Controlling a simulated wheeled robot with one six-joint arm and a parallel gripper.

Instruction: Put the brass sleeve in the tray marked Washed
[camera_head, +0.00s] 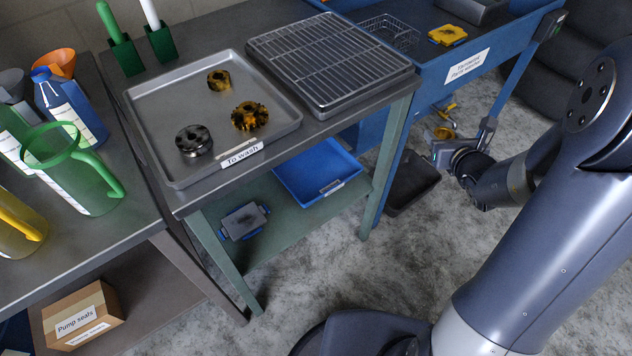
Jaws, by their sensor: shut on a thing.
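My gripper (440,142) is at the right, low beside the blue parts washer and above the floor. A small brass-yellow ring-like piece (444,132) shows at its fingertips, and the jaws are shut on it. It looks like the brass sleeve, though it is small and partly hidden by the gripper. No tray with a readable Washed label shows. The grey tray in front (282,127) is labelled To wash. It holds an oily gear (249,117), a smaller oily brass-coloured ring (219,80) and a dark steel ring part (194,141).
A wire rack over a tray (330,62) stands beside the To wash tray. The blue washer (440,75) holds a wire basket (388,34). A blue bin (318,172) sits on the lower shelf, and a dark bin (411,183) stands below. Jugs and bottles crowd the left bench.

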